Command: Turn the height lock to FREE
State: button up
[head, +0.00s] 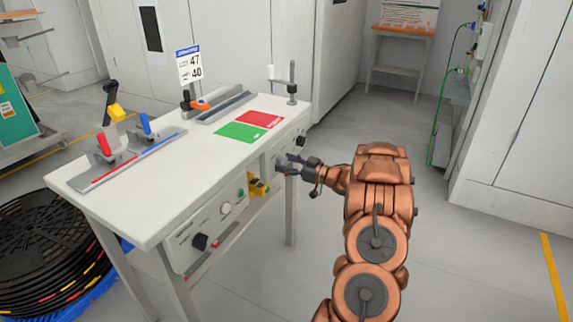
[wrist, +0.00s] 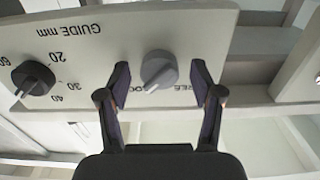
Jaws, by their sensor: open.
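The height lock is a round grey knob (wrist: 158,70) on a pale panel, with partly hidden FREE and LOCK lettering beside it. The wrist view shows the panel upside down. The knob's ridge seems to slant toward the lower left, on the LOCK side, but its exact setting is hard to read. My gripper (wrist: 162,76) is open, with one finger on either side of the knob and a visible gap at each side. In the head view my gripper (head: 290,163) is at the front panel of the white table (head: 155,185), where it hides the knob.
A black guide knob (wrist: 33,78) with a millimetre scale is left of the lock in the wrist view. A yellow device (head: 258,187) and a lower control panel (head: 205,230) are along the table's front. Black reels (head: 45,250) stand at left. Floor at right is clear.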

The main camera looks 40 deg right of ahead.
jog(key=c, duration=1.1)
jog(key=shift+c, duration=0.2)
